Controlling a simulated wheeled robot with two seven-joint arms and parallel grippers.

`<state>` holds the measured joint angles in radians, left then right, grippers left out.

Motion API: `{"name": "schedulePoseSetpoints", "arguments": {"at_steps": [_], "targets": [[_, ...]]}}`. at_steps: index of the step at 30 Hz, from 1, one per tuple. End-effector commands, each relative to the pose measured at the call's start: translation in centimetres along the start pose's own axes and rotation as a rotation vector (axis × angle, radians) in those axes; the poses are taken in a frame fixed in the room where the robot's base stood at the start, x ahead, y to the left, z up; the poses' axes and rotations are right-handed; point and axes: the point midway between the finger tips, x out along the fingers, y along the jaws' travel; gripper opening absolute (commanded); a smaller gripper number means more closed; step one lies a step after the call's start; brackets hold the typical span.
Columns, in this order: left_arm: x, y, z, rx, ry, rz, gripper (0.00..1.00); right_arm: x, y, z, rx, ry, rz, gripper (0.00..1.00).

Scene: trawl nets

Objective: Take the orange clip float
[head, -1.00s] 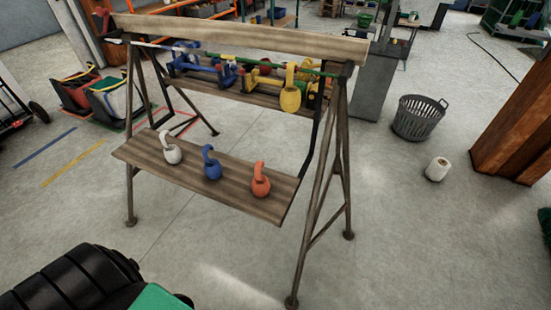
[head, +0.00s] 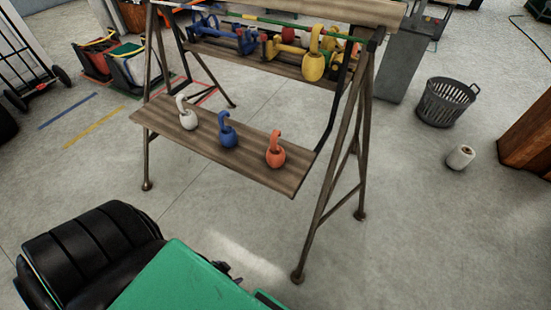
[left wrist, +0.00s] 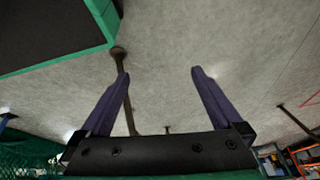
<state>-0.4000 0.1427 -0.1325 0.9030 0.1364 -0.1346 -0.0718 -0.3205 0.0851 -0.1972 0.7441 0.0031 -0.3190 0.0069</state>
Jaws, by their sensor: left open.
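The orange clip float (head: 275,154) rests on the lower wooden shelf (head: 160,118) of a trestle stand, at the right of a row with a blue float (head: 228,135) and a white float (head: 187,118). Its hooked clip points up. My left gripper (head: 229,273) shows only partly at the bottom of the head view, below and apart from the shelf. In the left wrist view the left gripper (left wrist: 158,73) is open with nothing between its fingers, over bare floor. No float shows in that view. My right gripper is not in view.
A yellow float (head: 313,66) hangs from a striped rod (head: 260,17) above the upper shelf, which holds blue and yellow items. The stand's right legs (head: 335,180) slope to the floor. A grey basket (head: 446,101) and white roll (head: 460,157) stand right. Floor in front is clear.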

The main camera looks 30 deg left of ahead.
Motion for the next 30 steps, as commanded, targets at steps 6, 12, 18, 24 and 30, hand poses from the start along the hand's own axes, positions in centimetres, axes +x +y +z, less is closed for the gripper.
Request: {"name": "schedulePoseSetpoints", "arguments": {"at_steps": [6, 12, 18, 24, 30], "targets": [[-0.9, -8.1, -15.0, -0.059, 0.626, -0.106, 1.00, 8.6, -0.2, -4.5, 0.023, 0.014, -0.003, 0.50], [-11.5, -9.1, -25.5, -0.035, 1.093, -0.121, 1.00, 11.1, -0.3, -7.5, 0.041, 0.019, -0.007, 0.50], [-15.7, -8.6, -29.0, -0.033, 1.216, -0.110, 1.00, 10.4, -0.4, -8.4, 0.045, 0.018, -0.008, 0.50], [-14.2, -9.1, -33.4, -0.036, 1.217, -0.110, 1.00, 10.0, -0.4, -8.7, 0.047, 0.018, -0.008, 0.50], [-12.8, -9.4, -36.6, -0.035, 1.211, -0.109, 1.00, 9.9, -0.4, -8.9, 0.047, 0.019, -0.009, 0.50]]}}
